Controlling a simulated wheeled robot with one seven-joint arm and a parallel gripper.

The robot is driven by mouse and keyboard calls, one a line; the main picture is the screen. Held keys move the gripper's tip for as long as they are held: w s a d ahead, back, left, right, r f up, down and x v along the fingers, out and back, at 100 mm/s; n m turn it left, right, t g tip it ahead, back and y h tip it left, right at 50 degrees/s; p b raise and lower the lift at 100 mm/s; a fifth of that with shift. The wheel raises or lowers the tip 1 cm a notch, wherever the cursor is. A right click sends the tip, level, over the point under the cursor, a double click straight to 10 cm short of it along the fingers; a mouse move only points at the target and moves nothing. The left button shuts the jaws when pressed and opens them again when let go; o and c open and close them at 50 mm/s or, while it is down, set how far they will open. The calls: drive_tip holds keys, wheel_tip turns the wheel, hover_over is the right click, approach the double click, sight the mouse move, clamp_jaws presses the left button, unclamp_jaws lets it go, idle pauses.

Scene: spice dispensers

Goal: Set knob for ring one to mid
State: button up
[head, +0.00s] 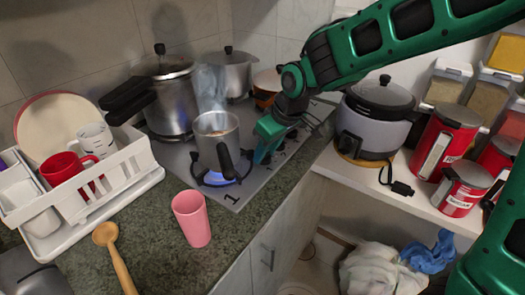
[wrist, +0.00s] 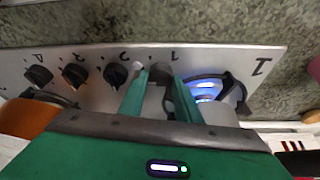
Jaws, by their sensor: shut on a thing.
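The steel hob (head: 245,188) has a row of dark knobs along its right side, partly hidden by my arm in the head view. In the wrist view the knob for ring one (wrist: 160,76), beside a small 1, sits between my two green fingers. My gripper (wrist: 160,82) is shut on it; it also shows in the head view (head: 262,157). Ring one (wrist: 205,92), near the large 1, burns with a blue flame. In the head view a steaming small saucepan (head: 215,140) stands over that flame. The knob's exact pointer angle is hard to make out.
Other knobs (wrist: 75,76) line up left of the held one in the wrist view. The saucepan's black handle (head: 226,162) points toward the front, close to my gripper. A pink cup (head: 192,220) stands on the counter; a rice cooker (head: 375,125) is right of my gripper.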

drive_tip(key=shift+w+d+r, duration=0.1)
drive_tip(key=shift+w+d, duration=0.15)
drive_tip(key=o, duration=1)
drive_tip(key=shift+o, duration=0.3)
drive_tip(key=shift+s+a, duration=0.1)
drive_tip(key=v, duration=1)
drive_tip(key=shift+r, duration=0.25)
drive_tip(key=shift+s+d, duration=0.15)
drive_tip(key=shift+d, duration=0.05)
